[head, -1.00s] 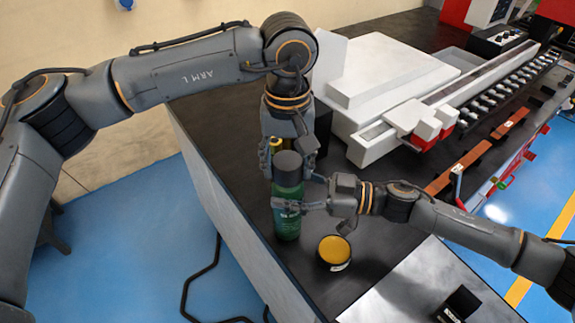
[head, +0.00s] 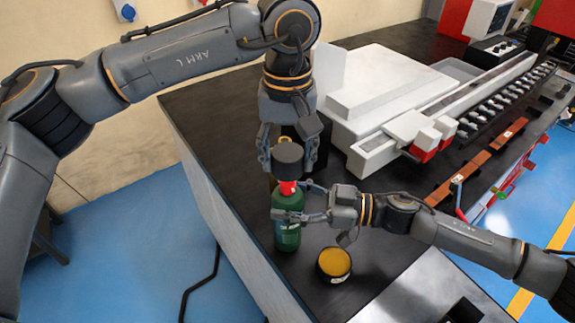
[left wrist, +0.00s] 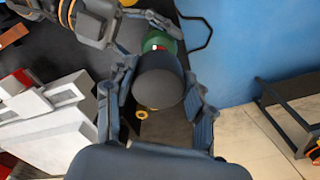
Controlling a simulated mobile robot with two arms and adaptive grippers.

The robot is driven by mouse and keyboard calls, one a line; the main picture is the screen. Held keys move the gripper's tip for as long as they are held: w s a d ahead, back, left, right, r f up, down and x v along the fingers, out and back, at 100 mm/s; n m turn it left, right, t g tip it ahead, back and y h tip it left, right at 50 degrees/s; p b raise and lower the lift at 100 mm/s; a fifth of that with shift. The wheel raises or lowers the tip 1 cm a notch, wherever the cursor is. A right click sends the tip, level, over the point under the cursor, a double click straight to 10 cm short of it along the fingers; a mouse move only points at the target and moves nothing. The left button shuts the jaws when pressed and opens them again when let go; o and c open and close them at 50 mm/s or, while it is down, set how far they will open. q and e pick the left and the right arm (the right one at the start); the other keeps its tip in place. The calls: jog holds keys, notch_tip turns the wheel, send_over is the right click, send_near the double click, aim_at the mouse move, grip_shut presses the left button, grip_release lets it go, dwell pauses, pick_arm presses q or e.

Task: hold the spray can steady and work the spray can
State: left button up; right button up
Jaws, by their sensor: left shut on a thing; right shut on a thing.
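The green spray can (head: 288,236) stands upright near the front left edge of the black bench top. Its red top (head: 287,187) shows below a dark grey cap (head: 288,161), which is lifted just above it. My left gripper (head: 288,156) is shut on the cap from above; the cap also shows between its fingers in the left wrist view (left wrist: 159,82). My right gripper (head: 296,206) is shut around the can's upper body from the right. In the left wrist view the can (left wrist: 158,42) is partly hidden by the cap.
A round black tin with a yellow top (head: 333,262) stands right of the can, under my right gripper. A white machine (head: 385,85) fills the bench behind. Copper bars (head: 487,150) lie to the right. The bench's left edge is close to the can.

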jog(key=o, duration=1.8)
jog(key=shift+c, duration=0.2)
